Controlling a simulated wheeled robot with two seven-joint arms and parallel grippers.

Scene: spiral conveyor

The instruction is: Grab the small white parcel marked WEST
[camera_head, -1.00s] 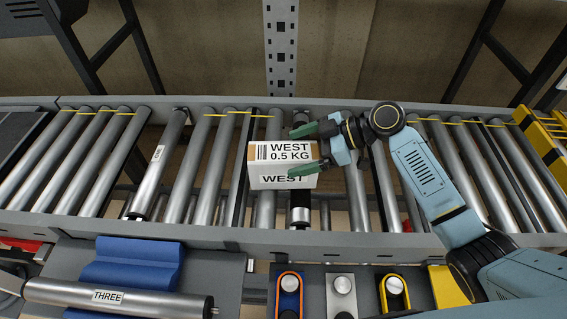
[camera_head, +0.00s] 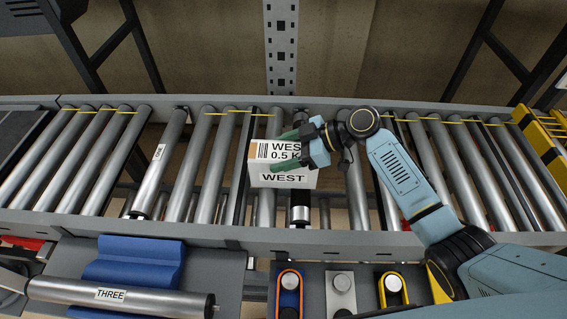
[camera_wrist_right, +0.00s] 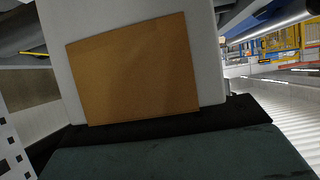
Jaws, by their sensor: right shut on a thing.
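The small white parcel (camera_head: 283,180) marked WEST and 0.5 KG sits upright on the conveyor rollers in the middle of the head view. My right gripper (camera_head: 284,152) reaches it from the right and is shut on it, with its green fingers across the upper part, covering some of the 0.5 KG print. In the right wrist view the parcel (camera_wrist_right: 213,70) fills the middle, with a brown panel on its near face, close against a dark finger pad. I cannot tell whether the parcel is clear of the rollers. My left gripper is not in view.
Metal rollers run across the conveyor (camera_head: 205,232). One labelled roller (camera_head: 158,165) lies tilted at left. A roller marked THREE (camera_head: 150,299) rests by a blue cradle (camera_head: 130,262) in front. A yellow frame (camera_head: 543,140) stands at far right. A grey perforated post (camera_head: 281,50) rises behind.

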